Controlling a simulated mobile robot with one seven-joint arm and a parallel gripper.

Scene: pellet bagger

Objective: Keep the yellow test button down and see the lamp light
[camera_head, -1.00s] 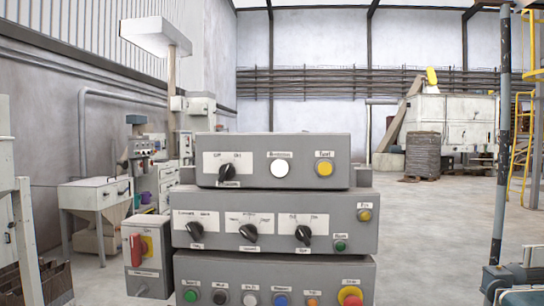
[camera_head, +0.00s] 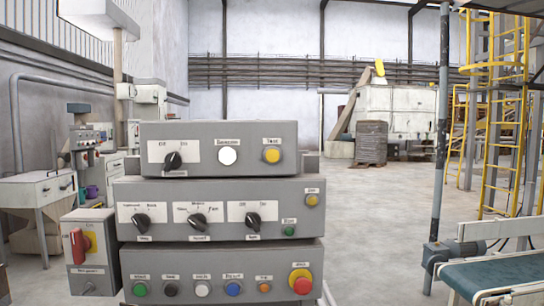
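The control console stands close ahead as three stacked grey boxes. On the top box (camera_head: 210,130), the yellow test button (camera_head: 271,155) sits at the right under a small label that seems to read "Test". A white round lamp (camera_head: 228,155) is left of it and looks plain white; I cannot tell that it is lit. A black selector knob (camera_head: 173,160) is at the box's left. Another yellow button (camera_head: 312,200) is on the middle box at the right. Nothing touches the test button. My gripper does not show.
The middle box has several black knobs (camera_head: 197,221). The bottom box has coloured buttons and a red mushroom button on yellow (camera_head: 301,281). A red-handled switch box (camera_head: 89,250) is at left. A conveyor (camera_head: 495,275) and yellow ladder (camera_head: 497,120) are at right. Floor right of the console is open.

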